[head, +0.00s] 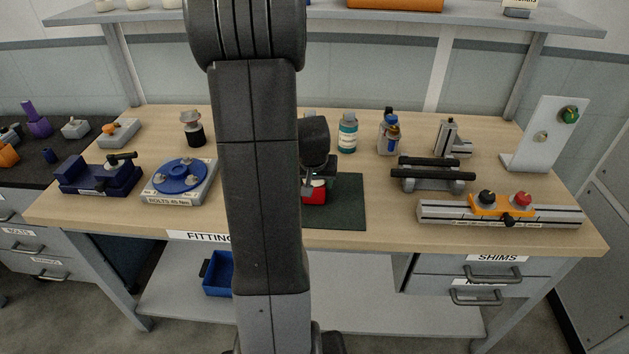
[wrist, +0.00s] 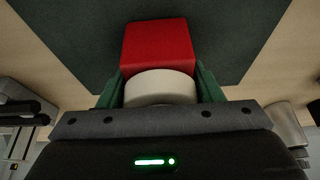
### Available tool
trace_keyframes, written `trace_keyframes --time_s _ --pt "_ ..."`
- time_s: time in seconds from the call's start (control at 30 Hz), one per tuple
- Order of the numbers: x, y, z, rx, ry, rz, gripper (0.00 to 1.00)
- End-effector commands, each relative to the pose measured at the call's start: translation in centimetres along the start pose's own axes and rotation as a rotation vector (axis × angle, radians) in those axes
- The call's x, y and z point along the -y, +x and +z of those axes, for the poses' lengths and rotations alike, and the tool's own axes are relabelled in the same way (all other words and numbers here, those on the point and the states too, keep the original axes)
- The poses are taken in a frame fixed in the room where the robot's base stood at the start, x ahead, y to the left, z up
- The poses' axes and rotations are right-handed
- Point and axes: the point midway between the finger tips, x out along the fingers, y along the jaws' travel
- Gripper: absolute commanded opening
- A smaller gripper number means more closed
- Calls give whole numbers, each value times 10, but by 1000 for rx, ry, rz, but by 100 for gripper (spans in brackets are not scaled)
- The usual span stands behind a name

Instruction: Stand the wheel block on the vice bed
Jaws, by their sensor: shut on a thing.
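The wheel block, a red block (wrist: 157,44) with a pale round part (wrist: 160,88), sits between the green fingers of my gripper (wrist: 159,84) in the wrist view. My gripper is shut on it at the pale part. In the head view the red block (head: 315,196) shows at the dark green mat (head: 345,205), just right of my arm; I cannot tell whether it touches the mat. A dark blue vice (head: 98,178) with a black handle stands at the table's left end, its bed partly hidden by its jaws. My arm hides part of the table middle.
A blue round plate on a grey base (head: 180,179) stands between the vice and my arm. Bottles (head: 348,133), a grey fixture with black bars (head: 432,175) and a long rail with an orange carriage (head: 500,212) stand at the right. A shelf (head: 330,12) hangs above the back.

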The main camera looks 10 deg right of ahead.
Motion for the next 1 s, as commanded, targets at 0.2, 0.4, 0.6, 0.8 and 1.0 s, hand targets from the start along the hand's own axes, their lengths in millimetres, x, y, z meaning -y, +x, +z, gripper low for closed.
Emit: trace_keyframes --time_s 0.2,0.4,0.6,0.8,1.0 --pt "0 -1 -1 -4 0 0 7" --pt "0 3 1 0 0 0 67" --pt "0 2 1 0 0 0 81" --pt "0 1 0 0 0 0 81" --pt "0 -16 -1 -4 1 -1 81"
